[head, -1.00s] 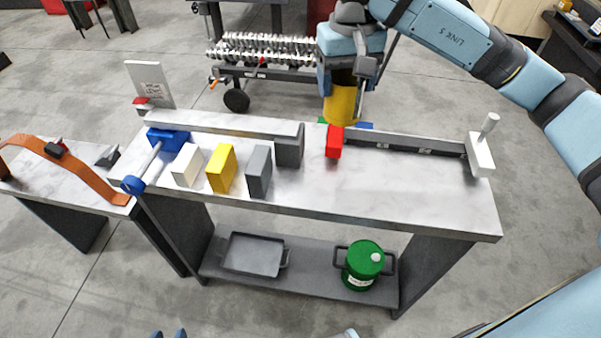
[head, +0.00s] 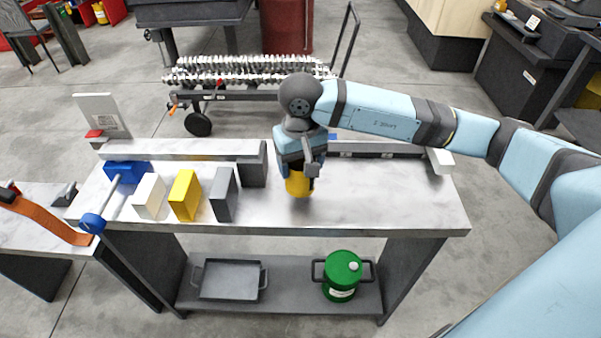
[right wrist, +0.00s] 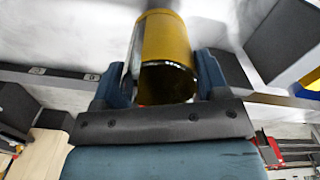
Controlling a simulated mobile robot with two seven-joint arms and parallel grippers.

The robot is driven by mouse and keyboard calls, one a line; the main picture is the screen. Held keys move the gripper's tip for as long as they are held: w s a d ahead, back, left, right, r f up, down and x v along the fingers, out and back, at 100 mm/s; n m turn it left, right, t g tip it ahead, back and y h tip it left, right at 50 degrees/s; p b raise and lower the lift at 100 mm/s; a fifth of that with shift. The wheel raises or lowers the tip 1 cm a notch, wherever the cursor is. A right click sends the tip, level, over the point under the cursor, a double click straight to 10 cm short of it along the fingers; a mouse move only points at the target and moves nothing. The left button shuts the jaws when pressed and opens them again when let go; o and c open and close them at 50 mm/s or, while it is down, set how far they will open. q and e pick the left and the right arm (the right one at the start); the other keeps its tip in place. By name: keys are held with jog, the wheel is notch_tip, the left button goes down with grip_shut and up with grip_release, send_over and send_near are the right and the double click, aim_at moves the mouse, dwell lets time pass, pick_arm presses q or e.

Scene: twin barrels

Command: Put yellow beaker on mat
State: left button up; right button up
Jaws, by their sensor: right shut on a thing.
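The yellow beaker (head: 298,186) is held in my right gripper (head: 301,175), low over the middle of the marble-topped bench in the head view. A dark shadow lies close under it; I cannot tell whether it touches the top. In the right wrist view the beaker (right wrist: 167,40) sits between the two blue fingers of the gripper (right wrist: 163,80), its dark open end facing the camera. I cannot make out a mat in either view; the gripper and arm cover part of the bench. My left gripper is not in view.
White (head: 150,195), yellow (head: 185,194) and grey (head: 224,194) blocks stand left of the beaker on the bench (head: 390,200). A grey raised rail (head: 190,149) runs behind them. The bench's right part is clear. A tray (head: 232,280) and green drum (head: 342,274) are on the lower shelf.

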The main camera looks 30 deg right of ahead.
aim_at(301, 176)
jog(key=shift+f, duration=1.65)
jog(key=shift+f, duration=0.1)
jog(key=shift+f+b, duration=0.2)
jog(key=shift+b, duration=0.15)
jog(key=o, duration=0.9)
jog(key=shift+r, duration=0.1)
jog(key=shift+o, duration=0.2)
jog(key=shift+r, duration=0.1)
